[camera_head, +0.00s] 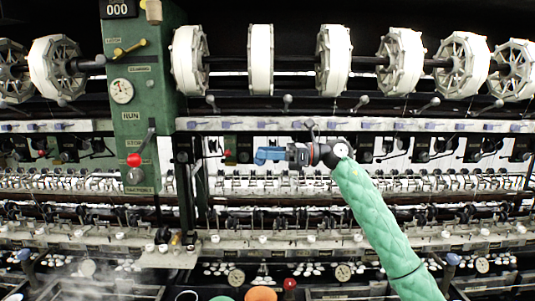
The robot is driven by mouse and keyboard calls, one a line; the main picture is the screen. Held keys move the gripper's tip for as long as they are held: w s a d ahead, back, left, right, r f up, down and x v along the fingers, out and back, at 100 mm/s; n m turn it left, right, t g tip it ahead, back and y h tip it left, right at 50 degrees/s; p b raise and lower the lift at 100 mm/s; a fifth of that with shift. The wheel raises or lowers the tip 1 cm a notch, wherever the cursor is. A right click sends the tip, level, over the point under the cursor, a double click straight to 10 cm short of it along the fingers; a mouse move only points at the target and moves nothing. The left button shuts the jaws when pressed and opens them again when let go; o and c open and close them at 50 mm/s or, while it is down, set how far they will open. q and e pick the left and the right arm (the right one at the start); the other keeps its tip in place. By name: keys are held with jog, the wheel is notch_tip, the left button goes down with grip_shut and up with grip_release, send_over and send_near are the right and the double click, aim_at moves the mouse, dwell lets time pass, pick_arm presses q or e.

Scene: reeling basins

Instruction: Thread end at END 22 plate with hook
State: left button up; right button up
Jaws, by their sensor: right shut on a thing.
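My right gripper (268,155), with blue fingers, reaches in on the green-sleeved right arm and points left in front of the machine's middle. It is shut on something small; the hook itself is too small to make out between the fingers. No thread end can be told apart at this size. Small plates sit along the machine's rails, but their lettering is unreadable, so I cannot tell which is the END 22 plate. My left gripper is out of view.
A green post (145,95) with a gauge and a red-knobbed lever stands left of the gripper. Large white reels (333,58) line the top. Rows of small fittings cross the machine below. An orange bowl (261,294) and steam are at the bottom.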

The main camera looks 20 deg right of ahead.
jog(key=s+a+b, duration=0.2)
jog(key=s, duration=0.4)
jog(key=shift+s, duration=0.4)
jog(key=shift+f, duration=0.15)
